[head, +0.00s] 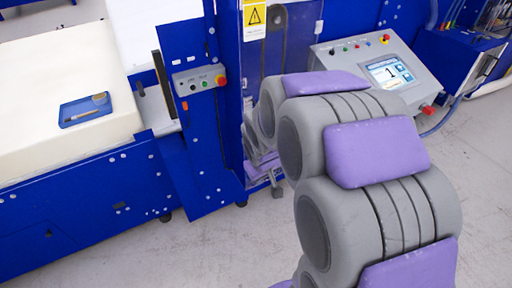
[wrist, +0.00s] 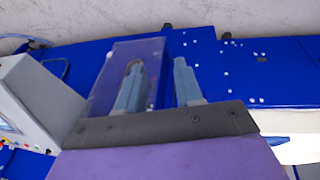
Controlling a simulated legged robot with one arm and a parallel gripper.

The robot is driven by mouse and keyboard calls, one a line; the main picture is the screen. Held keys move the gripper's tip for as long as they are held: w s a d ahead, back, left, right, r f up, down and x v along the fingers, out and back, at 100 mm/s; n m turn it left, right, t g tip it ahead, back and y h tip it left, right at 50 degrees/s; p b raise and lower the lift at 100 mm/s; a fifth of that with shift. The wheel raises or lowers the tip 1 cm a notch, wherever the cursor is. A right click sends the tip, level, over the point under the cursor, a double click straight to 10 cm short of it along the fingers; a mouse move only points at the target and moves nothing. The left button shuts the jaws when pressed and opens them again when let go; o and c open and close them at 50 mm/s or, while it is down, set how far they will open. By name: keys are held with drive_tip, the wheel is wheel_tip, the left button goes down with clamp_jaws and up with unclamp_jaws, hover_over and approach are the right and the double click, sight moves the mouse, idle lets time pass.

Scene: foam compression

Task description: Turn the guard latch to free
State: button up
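A clear guard panel (head: 302,35) stands on the blue machine, behind my arm in the head view; a warning sign hangs at its upper left. In the wrist view a translucent panel (wrist: 120,55) lies beyond my fingers. I cannot pick out the guard latch with certainty in either view. My gripper (wrist: 158,65) shows two grey fingers set apart with nothing between them. In the head view my gripper (head: 262,165) is low in front of the machine, partly hidden by my arm links. Whether it touches the panel cannot be told.
A button box (head: 199,80) with a red knob sits on the blue post at left. A grey console (head: 365,65) with a screen stands at right. A cream foam block (head: 50,140) carries a blue tray (head: 70,120). The floor at lower right is clear.

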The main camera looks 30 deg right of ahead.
drive_tip(key=w+d+f+n+t+y, duration=0.1)
drive_tip(key=w+d+f+t, duration=0.2)
drive_tip(key=w+d+f, duration=0.45)
drive_tip(key=w+d+f+n+t, duration=0.1)
drive_tip(key=w+d+f+t, duration=0.35)
drive_tip(key=w+f, duration=0.5)
drive_tip(key=s+d+f+m+t+y, duration=0.1)
drive_tip(key=d+f+t, duration=0.1)
drive_tip(key=f+t, duration=0.2)
drive_tip(key=s+d+f+m+t, duration=0.1)
drive_tip(key=d+f+t, duration=0.1)
drive_tip(key=f+t, duration=0.15)
drive_tip(key=w+a+b, duration=0.1)
drive_tip(key=w+b, duration=0.2)
drive_tip(key=w, duration=1.4)
drive_tip(key=shift+w+f, duration=0.3)
drive_tip(key=shift+f, duration=0.15)
drive_tip(key=shift+c, duration=0.3)
clamp_jaws()
